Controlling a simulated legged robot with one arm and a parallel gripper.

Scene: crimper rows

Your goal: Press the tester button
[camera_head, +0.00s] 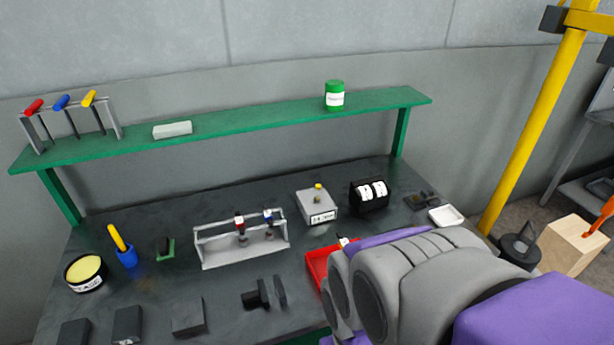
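A light grey box (316,206) with a label on its front stands on the dark workbench, towards the back right; I take it to be the tester, though its label is too small to read surely. A small yellow button (318,186) sticks up from its top and is unobstructed in this view. My grey and purple arm fills the lower right, in front of and below the box. My gripper's fingers do not show.
A black holder with white rolls (369,194) stands right of the box, a grey rack (240,246) left of it. A red tray (317,265) is partly hidden by my arm. A green shelf (240,121) runs above the workbench (160,290). A yellow post (530,130) stands right.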

